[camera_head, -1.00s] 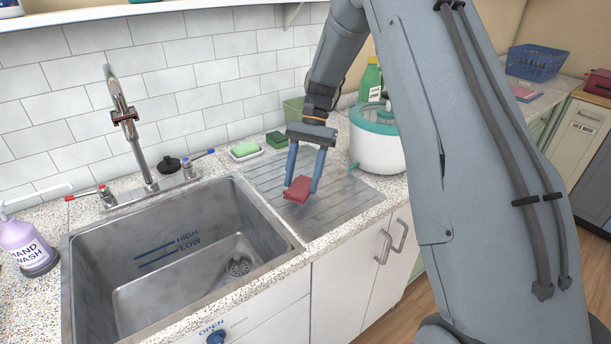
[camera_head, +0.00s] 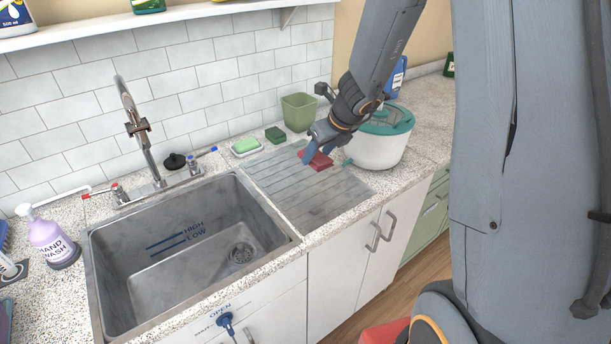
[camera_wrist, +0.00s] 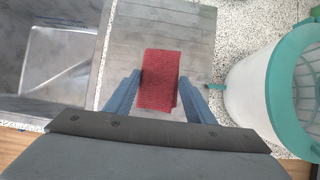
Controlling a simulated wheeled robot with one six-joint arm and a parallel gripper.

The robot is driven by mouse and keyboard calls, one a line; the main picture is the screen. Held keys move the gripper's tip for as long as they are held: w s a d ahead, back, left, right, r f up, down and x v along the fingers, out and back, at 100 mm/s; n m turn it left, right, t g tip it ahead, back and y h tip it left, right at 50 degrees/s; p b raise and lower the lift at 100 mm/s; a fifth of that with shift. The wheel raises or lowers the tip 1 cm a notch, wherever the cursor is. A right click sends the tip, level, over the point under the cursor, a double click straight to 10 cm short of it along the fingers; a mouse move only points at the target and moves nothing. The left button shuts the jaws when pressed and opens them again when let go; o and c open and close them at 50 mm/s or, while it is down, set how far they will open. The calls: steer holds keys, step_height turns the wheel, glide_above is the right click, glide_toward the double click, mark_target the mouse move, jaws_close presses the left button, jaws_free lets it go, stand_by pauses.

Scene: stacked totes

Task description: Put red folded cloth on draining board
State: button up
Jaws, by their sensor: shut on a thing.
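The red folded cloth (camera_head: 319,161) is between the fingers of my gripper (camera_head: 313,158) in the head view. In the wrist view the cloth (camera_wrist: 159,80) sits between both blue fingers (camera_wrist: 158,98), with my gripper shut on it. The cloth is over the grey ridged draining board (camera_head: 300,199), which also shows behind it in the wrist view (camera_wrist: 190,30). I cannot tell whether the cloth touches the board. My gripper hides part of the cloth in the head view.
A white and teal salad spinner (camera_head: 378,145) stands close to the right of my gripper. The steel sink (camera_head: 190,250) with a tall tap (camera_head: 140,130) lies to the left. A green sponge (camera_head: 246,146), a dark green scourer (camera_head: 275,135) and a green tub (camera_head: 298,112) stand behind the board.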

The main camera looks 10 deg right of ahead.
step_height(320, 180, down, 10)
steer(key=b, duration=0.4)
steer(key=shift+b, duration=0.4)
steer(key=shift+f, duration=0.15)
steer(key=o, duration=1)
steer(key=shift+r, duration=0.2)
